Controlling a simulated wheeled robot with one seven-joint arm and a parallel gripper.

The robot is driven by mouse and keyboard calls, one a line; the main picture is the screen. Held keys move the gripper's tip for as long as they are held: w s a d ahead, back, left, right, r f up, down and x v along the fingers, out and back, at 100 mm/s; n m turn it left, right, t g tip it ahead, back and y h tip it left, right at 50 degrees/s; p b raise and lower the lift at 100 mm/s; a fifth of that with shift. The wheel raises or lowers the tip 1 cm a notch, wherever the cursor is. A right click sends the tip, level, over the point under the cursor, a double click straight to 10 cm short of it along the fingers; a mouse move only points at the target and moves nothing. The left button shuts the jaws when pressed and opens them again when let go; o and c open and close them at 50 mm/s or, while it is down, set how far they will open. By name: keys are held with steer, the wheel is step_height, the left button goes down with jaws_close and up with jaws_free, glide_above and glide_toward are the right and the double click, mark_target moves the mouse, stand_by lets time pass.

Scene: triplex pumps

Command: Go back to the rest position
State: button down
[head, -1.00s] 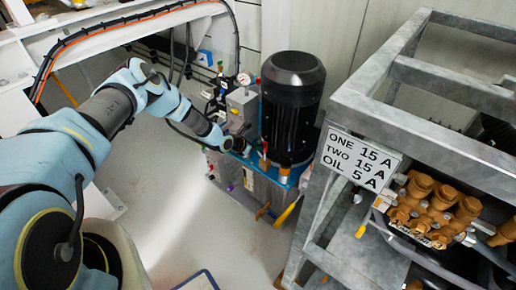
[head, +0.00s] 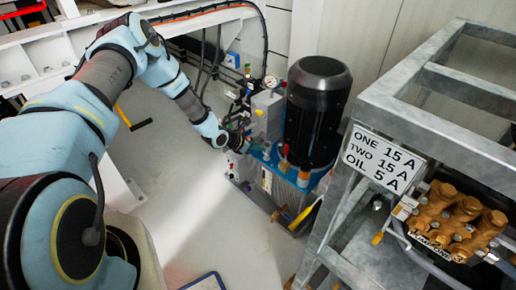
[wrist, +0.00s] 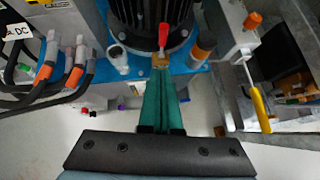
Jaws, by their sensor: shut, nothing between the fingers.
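My gripper (head: 243,147) is at the front left edge of the hydraulic unit's blue top plate (head: 266,155), left of the black motor (head: 318,105). In the wrist view my gripper's green fingers (wrist: 163,72) are together with nothing between them. Their tips point at a small brass valve with a red lever (wrist: 163,38). Whether they touch it I cannot tell. My arm is stretched out from the left side of the head view.
A grey metal frame (head: 350,195) with a sign (head: 383,160) and a brass pump (head: 450,222) stands at right. A yellow handle (wrist: 259,108) sticks out right of my fingers. A pressure gauge (head: 270,82) and hoses are behind. Pale floor (head: 190,215) is open in front.

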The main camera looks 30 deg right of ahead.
steer(key=shift+a+r, duration=0.3)
stand_by(0.4)
steer(key=a+r+m+g+y, duration=0.25)
steer(key=a+r+m, duration=0.85)
steer(key=a+r, duration=0.75)
steer(key=s+a+r+m+t+y, duration=0.1)
steer(key=s+a+r+m+y, duration=0.1)
steer(key=a+r, duration=0.3)
steer(key=s+a+r+m+t+y, duration=0.1)
steer(key=s+a+r+m, duration=0.3)
steer(key=a, duration=0.8)
steer(key=s+a+r+m+t+y, duration=0.1)
steer(key=s+a+r+m+y, duration=0.1)
steer(key=a+r, duration=0.4)
steer(key=s+a+y, duration=0.1)
steer(key=a+y, duration=0.1)
steer(key=a, duration=0.1)
steer(key=shift+s+r+m, duration=0.35)
steer(key=shift+m, duration=0.05)
steer(key=shift+t, duration=0.25)
